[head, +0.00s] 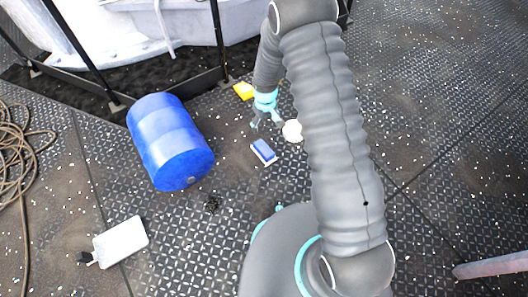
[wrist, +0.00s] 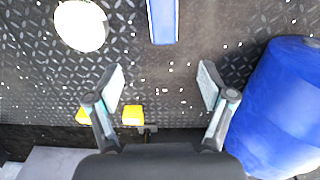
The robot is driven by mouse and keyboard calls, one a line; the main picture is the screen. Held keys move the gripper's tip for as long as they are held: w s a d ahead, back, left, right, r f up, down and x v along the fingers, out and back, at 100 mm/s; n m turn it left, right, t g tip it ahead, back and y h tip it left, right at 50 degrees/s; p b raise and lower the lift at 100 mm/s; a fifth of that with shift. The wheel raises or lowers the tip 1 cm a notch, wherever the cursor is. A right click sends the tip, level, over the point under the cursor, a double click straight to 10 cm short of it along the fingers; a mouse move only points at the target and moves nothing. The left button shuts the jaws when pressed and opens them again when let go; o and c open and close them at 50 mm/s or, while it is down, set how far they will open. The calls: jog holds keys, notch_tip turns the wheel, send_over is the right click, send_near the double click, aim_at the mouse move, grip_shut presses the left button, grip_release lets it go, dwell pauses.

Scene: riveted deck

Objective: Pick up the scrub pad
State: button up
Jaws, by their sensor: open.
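A small blue block with a white base (head: 263,151), which looks like the scrub pad, lies flat on the deck. In the wrist view, the blue block (wrist: 163,22) is at the top middle, partly cut off by the frame edge. My gripper (head: 267,124) is open and empty, pointing down, above the deck between the blue block and a yellow block (head: 244,91). In the wrist view, my gripper (wrist: 160,72) has bare deck between its fingertips, and the blue block is beyond them.
A white round thing (head: 292,131) lies right of the blue block. A large blue drum (head: 170,142) lies on its side to the left. A white flat container (head: 121,241), coiled rope (head: 18,145) and a black-framed structure (head: 218,40) stand around.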

send_over(264, 148)
jog(key=f, duration=1.2)
jog(key=shift+s+a+f+b, duration=0.2)
jog(key=shift+s+f+b, duration=0.05)
jog(key=shift+f+b, duration=0.15)
jog(key=shift+w+d+f, duration=0.1)
jog(key=shift+f, duration=1.35)
jog(key=shift+w+d+f, duration=0.1)
jog(key=shift+f, duration=1.35)
jog(key=c, duration=1.3)
